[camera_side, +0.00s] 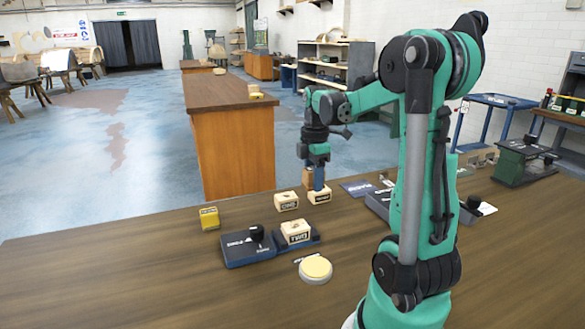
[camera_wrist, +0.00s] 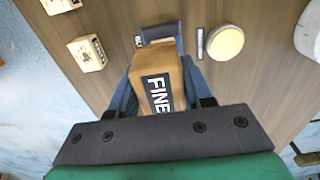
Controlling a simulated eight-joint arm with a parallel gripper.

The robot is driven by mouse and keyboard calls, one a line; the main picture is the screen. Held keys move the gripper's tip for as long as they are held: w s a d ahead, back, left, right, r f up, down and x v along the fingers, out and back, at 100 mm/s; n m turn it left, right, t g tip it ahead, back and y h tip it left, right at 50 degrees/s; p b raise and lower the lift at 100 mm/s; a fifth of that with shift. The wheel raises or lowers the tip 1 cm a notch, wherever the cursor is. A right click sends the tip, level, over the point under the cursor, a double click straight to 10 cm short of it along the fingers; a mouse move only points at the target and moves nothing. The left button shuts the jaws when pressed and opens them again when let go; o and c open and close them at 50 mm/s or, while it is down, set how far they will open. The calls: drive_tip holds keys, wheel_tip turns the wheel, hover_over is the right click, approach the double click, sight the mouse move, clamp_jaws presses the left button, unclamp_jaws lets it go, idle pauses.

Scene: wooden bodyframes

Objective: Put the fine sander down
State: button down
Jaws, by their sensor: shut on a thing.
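The fine sander (camera_wrist: 158,85) is a brown block with a dark label reading "FINE". In the wrist view it sits between the two blue fingers of my gripper (camera_wrist: 160,78), which is shut on it. In the side view my gripper (camera_side: 317,184) points down at the far edge of the wooden bench. Brown wood shows beside its blue finger there. A cream labelled block (camera_side: 320,198) is right at the fingertips; I cannot tell whether it is part of the held sander or a separate block. The sander's underside is hidden.
On the bench (camera_side: 150,285) are a cream block (camera_side: 286,201), a yellow block (camera_side: 209,218), a dark blue holder with a black knob (camera_side: 245,250), a neighbouring holder carrying a cream block (camera_side: 296,232), and a round pale disc (camera_side: 315,269). The bench's left part is clear.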

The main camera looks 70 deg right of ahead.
drive_tip(key=s+d+r, duration=0.5)
drive_tip(key=s+r, duration=0.2)
hover_over(345, 230)
wheel_tip(345, 230, down, 15)
drive_tip(key=shift+r, duration=0.1)
drive_tip(key=shift+f, duration=2.35)
drive_tip(key=shift+f, duration=0.1)
drive_tip(key=shift+c, duration=1.8)
unclamp_jaws()
